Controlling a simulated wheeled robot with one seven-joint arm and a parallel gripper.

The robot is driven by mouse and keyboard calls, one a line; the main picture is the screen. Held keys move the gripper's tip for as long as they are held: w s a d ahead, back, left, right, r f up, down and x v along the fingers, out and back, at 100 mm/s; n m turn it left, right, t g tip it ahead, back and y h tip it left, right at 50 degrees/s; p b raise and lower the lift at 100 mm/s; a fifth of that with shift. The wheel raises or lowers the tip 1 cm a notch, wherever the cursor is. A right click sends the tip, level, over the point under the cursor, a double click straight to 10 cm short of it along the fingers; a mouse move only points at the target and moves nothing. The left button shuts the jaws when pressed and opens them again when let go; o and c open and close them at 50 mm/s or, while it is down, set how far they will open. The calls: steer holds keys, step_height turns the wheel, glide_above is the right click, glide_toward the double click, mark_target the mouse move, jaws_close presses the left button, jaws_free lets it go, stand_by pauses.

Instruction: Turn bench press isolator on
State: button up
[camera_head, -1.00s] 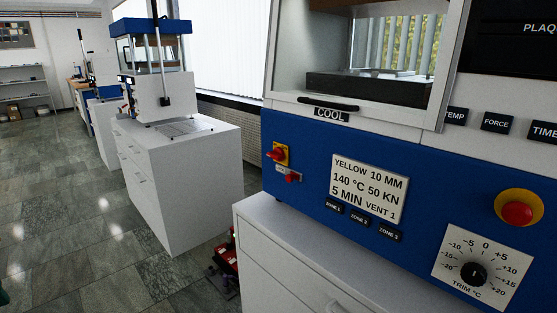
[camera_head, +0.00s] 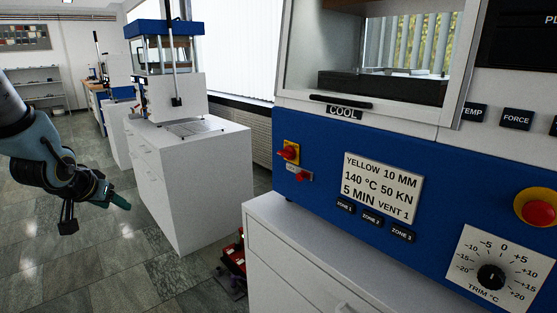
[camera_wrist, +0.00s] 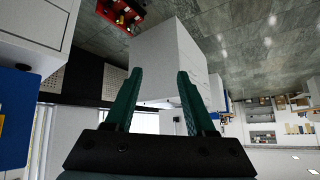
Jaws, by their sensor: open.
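The bench press (camera_head: 340,130) stands at the right in the head view, with a blue front panel. Its isolator (camera_head: 289,151) is a red rotary handle on a yellow plate at the panel's left end. A smaller red control (camera_head: 302,176) sits just below it. My gripper (camera_head: 118,197) hangs at the left of the head view, well apart from the isolator, with the floor behind it. In the wrist view, my gripper (camera_wrist: 158,80) shows two green fingers spread apart with nothing between them. The isolator cannot be made out in the wrist view.
A white cabinet (camera_head: 200,190) carrying another press stands behind and left of the bench press. A red object (camera_head: 232,256) lies on the floor between the cabinets. A red emergency button (camera_head: 538,208) and a trim dial (camera_head: 491,277) are farther right. Tiled floor is free at left.

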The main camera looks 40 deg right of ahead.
mark_target(282, 154)
steer(key=shift+o, duration=1.4)
steer(key=s+d+m+h, duration=0.1)
steer(key=d+m+h, duration=0.1)
steer(key=d, duration=0.6)
steer(key=s+d+m+g+h, duration=0.1)
steer(key=d+h, duration=0.3)
steer(key=d, duration=0.4)
steer(key=shift+s+r+m+b, duration=0.25)
steer(key=shift+r+m+b, duration=0.2)
steer(key=shift+m, duration=0.35)
steer(key=shift+o, duration=0.9)
steer(key=s+d+r+m+g+h, duration=0.1)
steer(key=s+d+g+h, duration=0.1)
steer(key=d, duration=0.4)
steer(key=shift+s+m+h, duration=0.4)
steer(key=shift+s, duration=0.35)
steer(key=shift+o, duration=0.5)
steer(key=s+d+r+m+g+h, duration=0.3)
steer(key=s+d+g+h, duration=0.1)
steer(key=s+d, duration=0.3)
steer(key=shift+s+d+r+m+g+b, duration=0.25)
steer(key=shift+s+m+g+b, duration=0.1)
steer(key=shift+s+g, duration=0.3)
steer(key=d+p, duration=0.1)
steer(key=d, duration=0.6)
steer(key=d+p, duration=0.1)
steer(key=d, duration=0.2)
steer(key=shift+s+d+p, duration=0.25)
steer(key=shift+s+p, duration=0.05)
steer(key=shift+s, duration=0.05)
